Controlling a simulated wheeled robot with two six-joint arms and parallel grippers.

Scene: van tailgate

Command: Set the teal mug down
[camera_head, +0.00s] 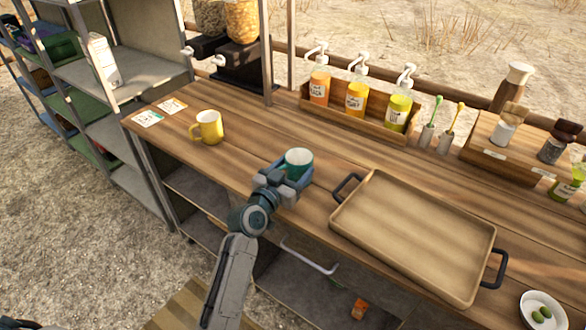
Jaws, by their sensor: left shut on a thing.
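The teal mug (299,161) is at the middle of the wooden counter, upright, with a pale inside. My left gripper (284,182) is shut on the teal mug from the near side and hides its lower part. I cannot tell whether the mug's base touches the counter (240,166). My right gripper does not show.
A yellow mug (207,127) stands to the left. A wooden tray (345,222) with black handles lies close on the right. A wooden box (411,137) with pump bottles stands behind. A white bowl (524,313) sits at the lower right. Bare counter lies between the two mugs.

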